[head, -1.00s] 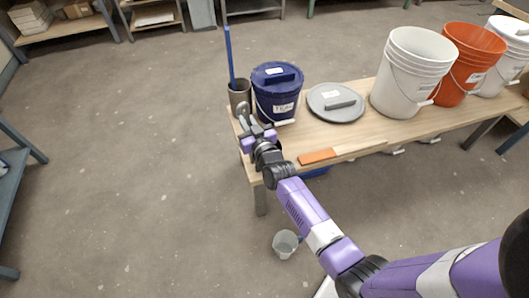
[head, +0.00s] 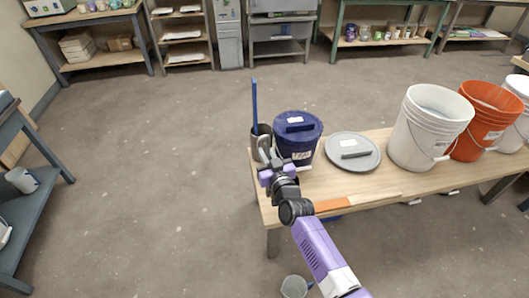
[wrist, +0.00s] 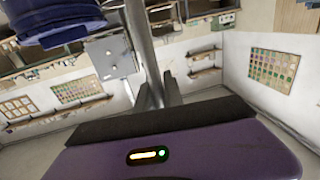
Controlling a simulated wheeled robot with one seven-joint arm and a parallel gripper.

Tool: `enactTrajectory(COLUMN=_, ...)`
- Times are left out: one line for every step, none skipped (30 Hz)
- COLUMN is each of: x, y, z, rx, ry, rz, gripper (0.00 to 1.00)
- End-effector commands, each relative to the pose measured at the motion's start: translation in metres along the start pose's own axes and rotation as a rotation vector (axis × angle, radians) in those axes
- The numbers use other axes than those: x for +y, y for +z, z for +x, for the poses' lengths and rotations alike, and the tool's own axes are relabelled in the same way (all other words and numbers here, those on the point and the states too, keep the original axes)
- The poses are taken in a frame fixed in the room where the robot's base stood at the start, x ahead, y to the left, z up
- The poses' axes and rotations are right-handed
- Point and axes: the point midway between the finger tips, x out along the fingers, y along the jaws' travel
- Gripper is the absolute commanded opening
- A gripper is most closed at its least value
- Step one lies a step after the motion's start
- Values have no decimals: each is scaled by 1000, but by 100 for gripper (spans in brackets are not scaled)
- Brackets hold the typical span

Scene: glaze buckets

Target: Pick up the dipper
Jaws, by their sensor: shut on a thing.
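My gripper (head: 267,162) is at the left end of the wooden table, in front of a dark can (head: 256,131) that holds a tall blue stick (head: 254,100). It is shut on a grey metal shaft, which I take to be the dipper (head: 263,144). In the wrist view the dipper's shaft (wrist: 139,38) runs up from between the two dark fingers (wrist: 157,92). The dipper's lower end is hidden, and I cannot tell whether it is still inside the can.
On the wooden table (head: 375,187), a lidded dark blue bucket (head: 296,145) stands just right of my gripper. A grey lid (head: 340,143), a white bucket (head: 425,135) and an orange bucket (head: 480,125) follow. An orange strip (head: 333,204) lies near the front edge.

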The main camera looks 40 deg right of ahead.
Motion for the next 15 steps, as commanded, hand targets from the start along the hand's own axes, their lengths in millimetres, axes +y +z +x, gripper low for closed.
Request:
enactTrajectory(x=-1, y=-21, z=0, rx=2, ry=-2, rz=0, gripper=0)
enactTrajectory(x=-1, y=-27, z=0, rx=2, ry=-2, rz=0, gripper=0)
enactTrajectory(x=-1, y=-35, z=0, rx=1, ry=-1, rz=0, gripper=0)
enactTrajectory(x=0, y=-41, z=0, rx=1, ry=-1, rz=0, gripper=0)
enactTrajectory(x=-1, y=-47, z=0, rx=1, ry=-1, rz=0, gripper=0)
enactTrajectory(x=-1, y=-54, z=0, rx=1, ry=-2, rz=0, gripper=0)
enactTrajectory(x=-1, y=-60, z=0, rx=1, ry=-2, rz=-1, gripper=0)
enactTrajectory(x=-1, y=-66, z=0, rx=1, ry=-1, rz=0, gripper=0)
enactTrajectory(x=0, y=-73, z=0, rx=1, ry=-1, rz=0, gripper=0)
enactTrajectory(x=0, y=-78, z=0, rx=1, ry=-1, rz=0, gripper=0)
enactTrajectory(x=0, y=-83, z=0, rx=1, ry=-1, rz=0, gripper=0)
enactTrajectory(x=-1, y=-89, z=0, rx=1, ry=-1, rz=0, gripper=0)
enactTrajectory(x=-1, y=-93, z=0, rx=1, ry=-1, rz=-1, gripper=0)
enactTrajectory(x=-1, y=-97, z=0, rx=1, ry=-1, rz=-1, gripper=0)
enactTrajectory(x=-1, y=-102, z=0, rx=1, ry=-1, rz=0, gripper=0)
